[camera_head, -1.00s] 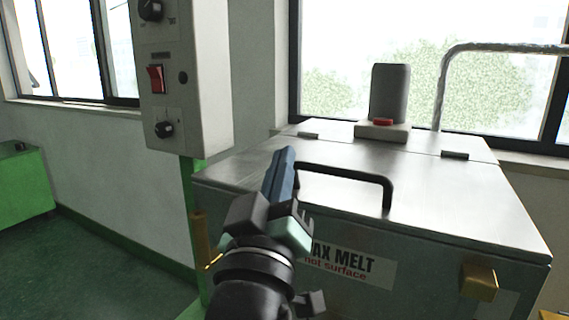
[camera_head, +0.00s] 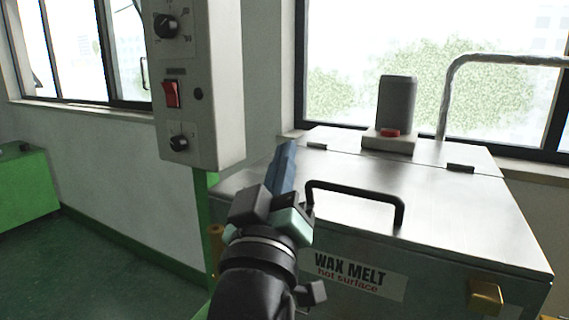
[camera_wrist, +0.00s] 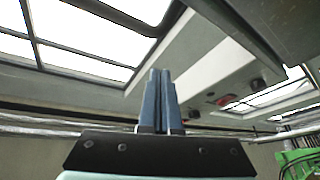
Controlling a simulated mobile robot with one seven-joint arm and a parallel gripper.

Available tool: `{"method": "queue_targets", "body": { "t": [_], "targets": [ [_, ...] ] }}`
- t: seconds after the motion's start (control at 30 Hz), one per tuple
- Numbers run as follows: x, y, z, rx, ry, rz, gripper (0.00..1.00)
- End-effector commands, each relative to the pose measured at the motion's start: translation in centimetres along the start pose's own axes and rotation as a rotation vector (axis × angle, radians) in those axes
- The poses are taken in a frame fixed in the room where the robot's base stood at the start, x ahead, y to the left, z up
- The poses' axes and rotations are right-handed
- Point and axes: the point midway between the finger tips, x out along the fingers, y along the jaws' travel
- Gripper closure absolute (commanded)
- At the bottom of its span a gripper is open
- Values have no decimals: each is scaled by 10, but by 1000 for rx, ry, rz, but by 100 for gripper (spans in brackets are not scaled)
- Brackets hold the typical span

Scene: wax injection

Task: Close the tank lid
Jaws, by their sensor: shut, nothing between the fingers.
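The tank is a metal box with a "WAX MELT hot surface" label (camera_head: 352,273) on its front. Its steel lid (camera_head: 440,205) lies flat across the top, with two hinges at the back edge. A black bar handle (camera_head: 355,190) stands near the lid's front edge. My gripper (camera_head: 284,165) is in front of the lid's left part, just left of the handle, fingers pointing up. Its blue fingers are shut together with nothing between them, as the wrist view (camera_wrist: 162,95) also shows. It hides part of the lid's left front. I cannot tell whether it touches the lid.
A grey control box (camera_head: 198,85) with knobs and a red switch hangs on a green post at the left. A grey cylinder (camera_head: 397,100) with a red part stands behind the lid. A bent pipe (camera_head: 490,60) rises at the back right. Green floor is open at the lower left.

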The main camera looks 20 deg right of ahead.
Motion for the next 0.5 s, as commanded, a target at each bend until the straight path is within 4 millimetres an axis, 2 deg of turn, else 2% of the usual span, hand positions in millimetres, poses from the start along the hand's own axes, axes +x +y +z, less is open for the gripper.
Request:
{"method": "queue_targets", "body": {
  "t": [0.03, 0.2, 0.3, 0.5],
  "targets": [
    [-16, -6, 9, 0, -6, -7, 100],
    [-51, -8, 14, 1, -2, -7, 100],
    [-68, -10, 17, 1, 0, -7, 100],
    [-90, -10, 20, 1, 2, -5, 100]
  ]
}}
